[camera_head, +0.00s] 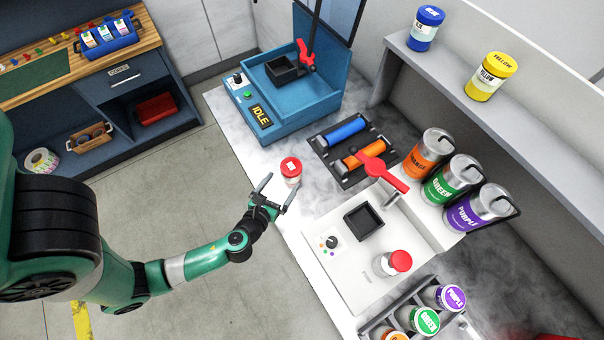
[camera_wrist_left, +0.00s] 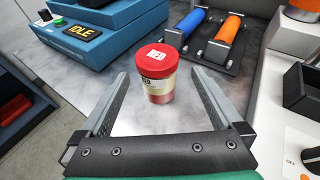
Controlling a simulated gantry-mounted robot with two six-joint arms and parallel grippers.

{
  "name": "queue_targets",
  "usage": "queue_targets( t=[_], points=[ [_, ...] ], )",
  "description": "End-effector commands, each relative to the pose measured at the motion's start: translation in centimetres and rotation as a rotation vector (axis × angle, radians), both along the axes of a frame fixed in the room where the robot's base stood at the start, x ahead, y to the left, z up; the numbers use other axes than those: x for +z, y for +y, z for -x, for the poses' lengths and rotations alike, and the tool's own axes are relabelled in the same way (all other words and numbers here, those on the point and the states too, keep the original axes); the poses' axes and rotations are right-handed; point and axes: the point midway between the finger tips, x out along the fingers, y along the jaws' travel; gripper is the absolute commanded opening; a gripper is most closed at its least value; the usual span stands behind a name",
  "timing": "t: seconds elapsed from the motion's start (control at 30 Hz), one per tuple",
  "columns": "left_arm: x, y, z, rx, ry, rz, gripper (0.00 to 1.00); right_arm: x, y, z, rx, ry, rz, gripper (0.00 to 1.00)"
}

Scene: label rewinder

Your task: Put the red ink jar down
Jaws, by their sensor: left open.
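The red ink jar (camera_head: 291,171) has a red lid and a pale label. It stands upright on the grey marbled counter (camera_head: 335,212), near the counter's front edge. In the left wrist view the jar (camera_wrist_left: 155,75) stands just beyond and between the spread fingers, with gaps on both sides. My left gripper (camera_head: 277,192) is open and empty beside the jar; its fingers also show in the left wrist view (camera_wrist_left: 158,95). My right gripper is not in view.
A blue machine marked IDLE (camera_head: 290,95) stands behind the jar. A rack with blue and orange rollers (camera_head: 352,150) lies to its right. A white machine with a red lever (camera_head: 365,235) is nearer. Blue and yellow jars (camera_head: 490,77) stand on the shelf.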

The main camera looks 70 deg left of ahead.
Motion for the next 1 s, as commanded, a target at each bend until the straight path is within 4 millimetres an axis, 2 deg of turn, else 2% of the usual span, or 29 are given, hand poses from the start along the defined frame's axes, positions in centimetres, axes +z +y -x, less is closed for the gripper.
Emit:
queue_targets(
  t=[0.1, 0.23, 0.5, 0.77, 1.0],
  points=[
    [-0.4, 0.0, 0.8, -0.013, 0.039, -0.032, 1.0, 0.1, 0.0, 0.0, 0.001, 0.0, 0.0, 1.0],
    [-0.7, 0.4, 0.4, -0.011, 0.038, -0.032, 1.0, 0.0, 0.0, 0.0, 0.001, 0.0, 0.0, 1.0],
    [-2.3, 3.5, -3.0, -0.006, 0.034, -0.028, 1.0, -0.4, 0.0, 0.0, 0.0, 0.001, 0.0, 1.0],
    [-2.6, 4.2, -4.0, -0.011, 0.033, -0.028, 1.0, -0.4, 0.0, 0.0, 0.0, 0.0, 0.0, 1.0],
    [-3.7, 6.6, -6.9, -0.009, 0.031, -0.028, 1.0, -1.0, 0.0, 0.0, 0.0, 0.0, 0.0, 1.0]
  ],
)
